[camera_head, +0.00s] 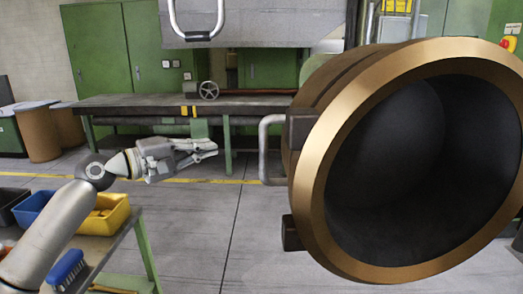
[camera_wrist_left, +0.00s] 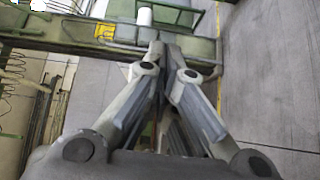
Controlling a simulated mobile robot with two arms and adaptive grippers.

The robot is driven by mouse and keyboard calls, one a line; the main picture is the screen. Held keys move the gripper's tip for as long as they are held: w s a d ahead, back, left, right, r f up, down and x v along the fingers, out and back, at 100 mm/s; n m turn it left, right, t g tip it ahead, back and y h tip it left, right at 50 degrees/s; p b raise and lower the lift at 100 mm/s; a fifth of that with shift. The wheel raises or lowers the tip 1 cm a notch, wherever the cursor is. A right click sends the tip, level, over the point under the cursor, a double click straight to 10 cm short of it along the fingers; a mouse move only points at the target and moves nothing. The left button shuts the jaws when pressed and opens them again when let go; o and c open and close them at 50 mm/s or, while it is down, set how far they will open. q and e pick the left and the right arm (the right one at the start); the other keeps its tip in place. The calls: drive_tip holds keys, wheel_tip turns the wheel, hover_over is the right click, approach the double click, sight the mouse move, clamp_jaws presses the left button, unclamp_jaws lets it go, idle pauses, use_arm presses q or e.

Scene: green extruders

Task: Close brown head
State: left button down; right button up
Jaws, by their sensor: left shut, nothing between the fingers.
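The brown head (camera_head: 315,190) is a large round bronze-rimmed opening at the right of the head view, with a dark hollow inside facing me. My right gripper is in neither view.
A green-legged table (camera_head: 125,240) at lower left holds a yellow bin (camera_head: 112,218), a blue bin (camera_head: 35,207) and a blue brush (camera_head: 68,268). A long workbench (camera_head: 150,103) stands behind. A grey handle (camera_head: 198,36) hangs at the top. The floor below the gripper is clear.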

use_arm(q)
drive_tip(key=d+r+h, duration=0.1)
drive_tip(key=d+r, duration=0.1)
drive_tip(key=d, duration=0.8)
drive_tip(key=shift+w+d+r+g, duration=0.15)
drive_tip(key=shift+w+r+g, duration=0.1)
drive_tip(key=shift+g, duration=0.15)
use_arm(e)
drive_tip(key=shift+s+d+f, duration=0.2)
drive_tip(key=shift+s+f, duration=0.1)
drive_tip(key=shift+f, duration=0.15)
use_arm(q)
drive_tip(key=shift+s, duration=0.1)
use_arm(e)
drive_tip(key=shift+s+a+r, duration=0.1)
